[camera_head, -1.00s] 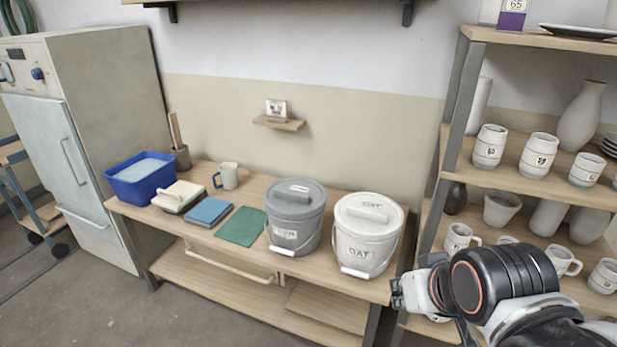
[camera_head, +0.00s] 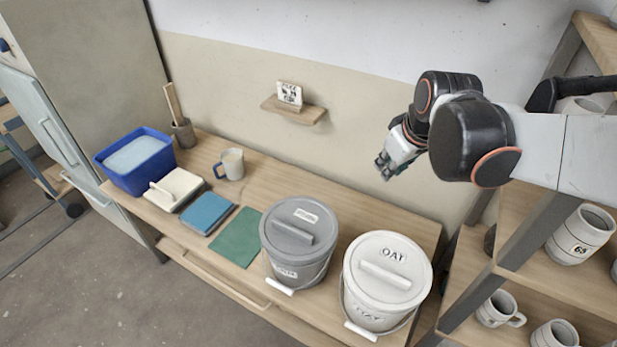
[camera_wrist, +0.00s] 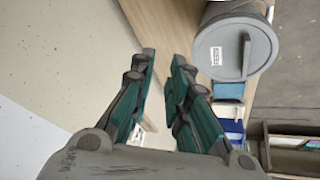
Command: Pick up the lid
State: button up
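Two lidded buckets stand on the wooden bench. The grey bucket (camera_head: 296,268) has a grey lid (camera_head: 300,228) with a bar handle and a small label. The white bucket (camera_head: 372,307) to its right has a white lid (camera_head: 388,268) marked "OAT" with a bar handle. Both lids sit on their buckets. My gripper (camera_head: 385,170) is above and behind the white bucket, near the wall. In the wrist view my gripper (camera_wrist: 163,62) is open and empty, its two fingers apart. The grey lid shows there too (camera_wrist: 228,62), beyond the fingers at upper right.
On the bench are a green mat (camera_head: 238,238), a blue book (camera_head: 207,213), a cream box (camera_head: 176,190), a mug (camera_head: 232,164) and a blue tub (camera_head: 112,174). A small wall shelf (camera_head: 294,113) juts out behind. A rack (camera_head: 522,243) with pottery stands at right.

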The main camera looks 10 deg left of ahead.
jog(key=w+a+n+p, duration=0.2)
jog(key=w+a+p, duration=0.1)
jog(key=w+a, duration=0.15)
jog(key=n+g+y+b, duration=0.1)
jog(key=n+g+y, duration=0.2)
jog(key=n, duration=0.1)
send_near(293, 228)
jog(key=b+x, duration=0.3)
jog(key=b, duration=0.2)
jog(key=shift+w+a+f+b, duration=0.2)
jog(key=shift+a+f+b, duration=0.1)
jog(key=shift+a, duration=0.15)
jog(key=b+x, duration=0.2)
jog(key=x, duration=0.2)
jog(key=shift+s+d+f+b, duration=0.15)
jog(key=shift+s+d+b, duration=0.1)
jog(key=shift+b, duration=0.15)
jog(key=shift+w+a+f, duration=0.15)
jog(key=shift+a+f, duration=0.05)
jog(key=shift+f, duration=0.2)
grip_shut()
